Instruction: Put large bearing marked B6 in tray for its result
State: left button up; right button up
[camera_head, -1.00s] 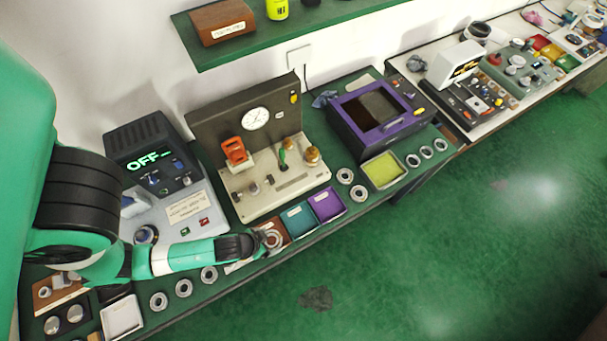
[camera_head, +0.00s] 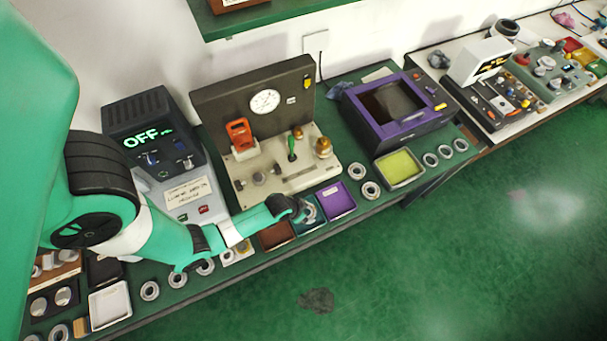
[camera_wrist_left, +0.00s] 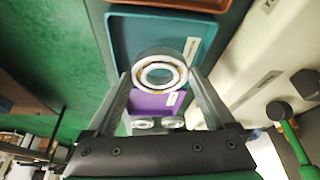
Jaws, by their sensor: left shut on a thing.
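My left gripper (camera_head: 304,209) is shut on a large metal bearing ring (camera_wrist_left: 160,75), which sits between the two fingertips in the left wrist view. No B6 mark is readable on it. The gripper and bearing are over the teal tray (camera_head: 311,227); the tray also shows beneath them in the left wrist view (camera_wrist_left: 135,35). I cannot tell how high the bearing is above the tray floor. The brown tray (camera_head: 277,237) lies to the left and the purple tray (camera_head: 338,203) to the right; both look empty. My right gripper is not in view.
Behind the trays stands a test rig with a round dial (camera_head: 265,102) and a green lever (camera_head: 292,148). An OFF display unit (camera_head: 150,140) is at left. Other rings (camera_head: 371,190) lie right of the purple tray, near a yellow-green tray (camera_head: 400,167).

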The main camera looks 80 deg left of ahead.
pick_arm(q)
notch_tip(320, 180, down, 3)
jog(key=shift+s+r, duration=0.1)
jog(key=shift+r, duration=0.15)
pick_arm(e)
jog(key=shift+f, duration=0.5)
pick_arm(q)
jog(key=shift+f+b, duration=0.25)
jog(key=shift+b, duration=0.1)
jog(key=o, duration=1.5)
jog(key=shift+r, duration=0.1)
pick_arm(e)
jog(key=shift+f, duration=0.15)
